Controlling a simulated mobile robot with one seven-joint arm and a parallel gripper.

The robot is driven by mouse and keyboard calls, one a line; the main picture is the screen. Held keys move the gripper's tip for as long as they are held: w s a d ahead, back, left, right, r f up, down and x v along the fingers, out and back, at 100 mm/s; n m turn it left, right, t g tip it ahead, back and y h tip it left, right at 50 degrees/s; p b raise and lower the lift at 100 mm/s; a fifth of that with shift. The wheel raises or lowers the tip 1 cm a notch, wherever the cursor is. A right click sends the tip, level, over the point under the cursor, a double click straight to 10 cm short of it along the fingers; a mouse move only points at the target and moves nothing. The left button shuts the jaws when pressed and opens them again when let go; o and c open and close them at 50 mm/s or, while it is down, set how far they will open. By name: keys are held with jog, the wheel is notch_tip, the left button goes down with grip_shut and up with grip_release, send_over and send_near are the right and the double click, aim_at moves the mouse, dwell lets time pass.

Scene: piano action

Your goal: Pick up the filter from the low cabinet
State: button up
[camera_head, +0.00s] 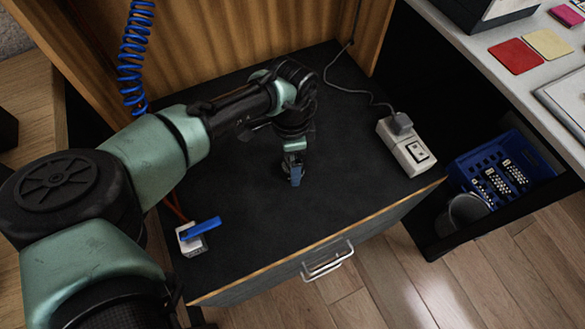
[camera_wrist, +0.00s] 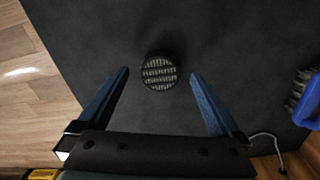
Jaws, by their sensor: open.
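The filter (camera_wrist: 159,71) is a small round dark disc with a pale striped mesh face. In the wrist view it lies on the dark top of the low cabinet. My gripper (camera_wrist: 160,75) is open, with a blue finger on each side of the filter in the picture and a visible gap to each. I cannot tell its height above the disc. In the head view my gripper (camera_head: 294,176) points down over the middle of the low cabinet (camera_head: 335,200). The filter cannot be made out there; my gripper may hide it.
A white power strip (camera_head: 407,148) with a plug and cable lies at the cabinet's right. A blue-handled object (camera_head: 201,229) is at its front left corner. A blue crate (camera_head: 500,168) and grey bin (camera_head: 464,211) stand right of the cabinet. The cabinet top around my gripper is clear.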

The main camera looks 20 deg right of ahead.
jog(key=shift+f, duration=0.65)
jog(key=shift+r, duration=0.1)
jog(key=c, duration=1.6)
